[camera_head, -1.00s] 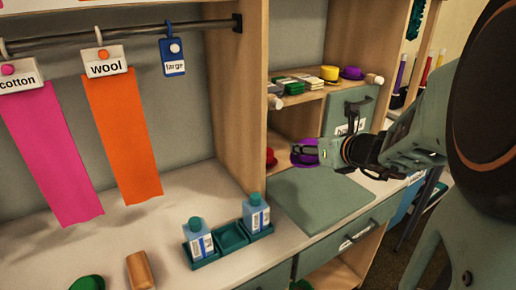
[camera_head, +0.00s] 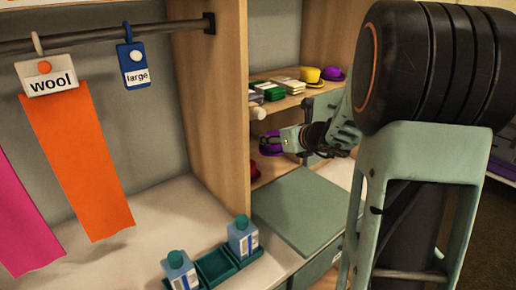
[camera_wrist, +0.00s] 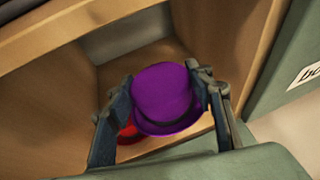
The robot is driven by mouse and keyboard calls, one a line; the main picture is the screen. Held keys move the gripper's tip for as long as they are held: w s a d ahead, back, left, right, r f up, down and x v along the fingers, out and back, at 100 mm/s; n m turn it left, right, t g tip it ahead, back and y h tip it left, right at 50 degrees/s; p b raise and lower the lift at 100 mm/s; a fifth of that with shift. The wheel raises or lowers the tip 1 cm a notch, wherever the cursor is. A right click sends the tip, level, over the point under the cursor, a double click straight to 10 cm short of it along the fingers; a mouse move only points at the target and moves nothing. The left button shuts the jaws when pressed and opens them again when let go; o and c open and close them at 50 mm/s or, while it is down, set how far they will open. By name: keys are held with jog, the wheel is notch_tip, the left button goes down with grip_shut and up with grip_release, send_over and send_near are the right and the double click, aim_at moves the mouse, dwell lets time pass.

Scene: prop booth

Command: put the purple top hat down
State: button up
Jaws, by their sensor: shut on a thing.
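The purple top hat (camera_wrist: 163,97) is held between the two fingers of my gripper (camera_wrist: 165,100) in the wrist view. It hangs at the mouth of a wooden cubby (camera_wrist: 85,85). In the head view the hat (camera_head: 270,143) shows at the end of my gripper (camera_head: 283,141), in front of the lower cubby under the shelf. The gripper is shut on the hat. A red thing (camera_wrist: 128,131) lies behind the hat in the cubby, mostly hidden by the hat and a finger. Whether the hat touches the cubby floor I cannot tell.
The shelf above (camera_head: 290,100) bears a yellow hat (camera_head: 310,75), another purple hat (camera_head: 334,73) and several small stacks. A teal tray (camera_head: 216,264) holds two bottles at the front. A labelled green-grey panel (camera_wrist: 290,75) stands right of the cubby.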

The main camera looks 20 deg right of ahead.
jog(key=w+f, duration=0.1)
jog(key=f, duration=0.1)
jog(key=w+f+b, duration=0.1)
jog(key=w+f, duration=0.1)
jog(key=w+d+f, duration=0.1)
jog(key=w+f, duration=0.1)
jog(key=shift+w+f, duration=0.2)
jog(key=shift+w, duration=0.05)
jog(key=shift+d+f+b, duration=0.1)
jog(key=shift+f+b, duration=0.4)
jog(key=shift+f, duration=0.9)
jog(key=shift+f, duration=0.1)
jog(key=shift+f, duration=0.15)
jog(key=o, duration=0.9)
jog(key=shift+c, duration=0.2)
